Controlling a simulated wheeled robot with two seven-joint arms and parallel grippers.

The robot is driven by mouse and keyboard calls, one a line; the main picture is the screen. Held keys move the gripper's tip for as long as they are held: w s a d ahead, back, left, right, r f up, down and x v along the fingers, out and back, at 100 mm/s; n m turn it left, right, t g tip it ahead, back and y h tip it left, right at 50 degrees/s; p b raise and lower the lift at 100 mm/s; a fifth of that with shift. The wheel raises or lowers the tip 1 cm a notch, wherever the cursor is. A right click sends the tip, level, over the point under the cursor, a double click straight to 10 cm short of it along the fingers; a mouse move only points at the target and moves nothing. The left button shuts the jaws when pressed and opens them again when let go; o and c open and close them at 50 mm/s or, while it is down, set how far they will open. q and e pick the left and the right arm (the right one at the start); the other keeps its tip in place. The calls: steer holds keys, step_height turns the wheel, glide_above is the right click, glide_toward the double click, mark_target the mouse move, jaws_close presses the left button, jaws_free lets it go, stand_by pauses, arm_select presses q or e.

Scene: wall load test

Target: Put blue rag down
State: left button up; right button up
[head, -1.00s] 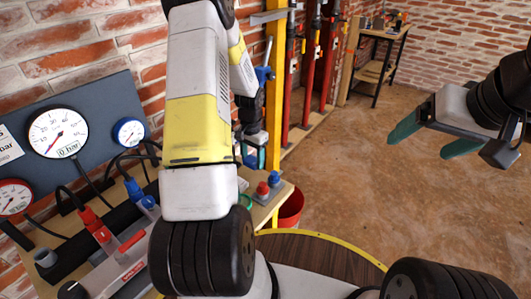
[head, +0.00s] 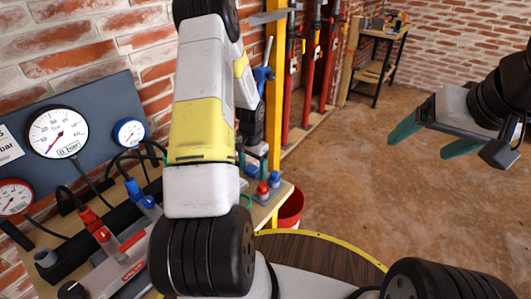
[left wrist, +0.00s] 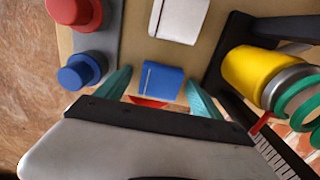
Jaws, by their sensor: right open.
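The blue rag (left wrist: 161,82) looks like a small folded block with a pale line. In the left wrist view it lies between the two teal fingers of my left gripper (left wrist: 158,76). The fingers stand apart, with a narrow gap on each side of the rag. I cannot tell its exact height over the bench. In the head view a small blue patch (head: 251,171) by the buttons appears to be the rag; my left arm hides most of that gripper. My right gripper (head: 432,140) is open and empty over the floor at the right.
A button block with a red button (left wrist: 73,12) and a blue button (left wrist: 82,71) stands beside the rag on the bench (left wrist: 124,35). A white folded piece (left wrist: 178,19) and a yellow cylinder (left wrist: 257,72) are close by. A red bucket (head: 291,207) stands past the bench edge.

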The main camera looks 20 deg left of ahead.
arm_select(q)
step_height(320, 180, up, 12)
step_height(320, 180, up, 10)
steer(key=r+t, duration=0.1)
glide_above(253, 168)
steer(key=s+d, duration=0.3)
steer(key=s+d+r+n+t, duration=0.1)
steer(key=s+d+r, duration=0.2)
steer(key=s+r, duration=0.2)
steer(key=s+d+r+n+t+h, duration=0.1)
steer(key=s+d+r+t, duration=0.1)
steer(key=s+r, duration=0.3)
steer(key=s+d+r+n+t+h, duration=0.1)
steer(key=s+d+r, duration=0.3)
steer(key=s, duration=0.6)
steer(key=shift+d+r+t, duration=0.4)
steer(key=shift+r+t, duration=0.2)
steer(key=shift+o, duration=0.5)
steer(key=shift+s, duration=0.1)
